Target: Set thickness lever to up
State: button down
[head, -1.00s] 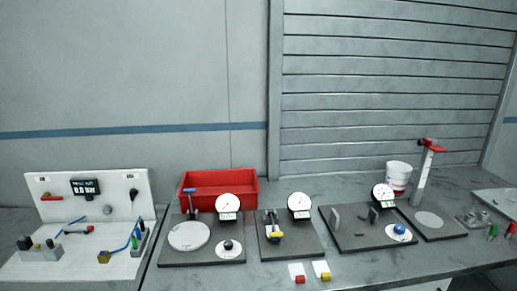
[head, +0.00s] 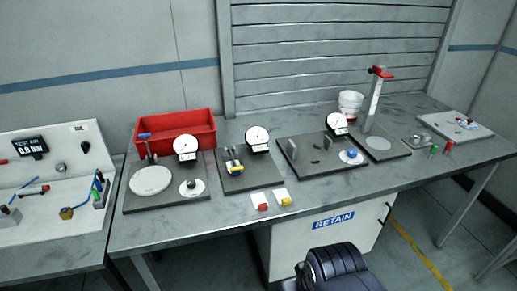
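Three gauge stations with white dials stand on the bench in the head view; their labels are too small to read, so I cannot tell which carries the thickness lever. The left station (head: 168,202) has a white disc and a post with a blue bar (head: 145,135) on top. The middle station (head: 247,183) has a small fixture with a yellow-ended part (head: 237,169). The right station (head: 320,170) has upright grey blocks and a blue knob (head: 352,154). A tall stand with a red handle (head: 381,72) is beside it. My gripper is not in view.
A red bin (head: 175,130) stands behind the left station, and a white bucket (head: 350,103) behind the right one. Red and yellow pieces lie on white cards near the front edge. A white test-air panel (head: 45,147) is at far left. Bare bench (head: 345,195) lies along the front.

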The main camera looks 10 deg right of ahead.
aim_at(236, 168)
jog(key=i+l+u, duration=0.1)
jog(key=i+l, duration=0.2)
jog(key=i, duration=0.15)
jog(key=i+l+u, duration=0.1)
jog(key=i+l, duration=0.3)
jog(key=i+j, duration=0.05)
jog(key=i, duration=0.05)
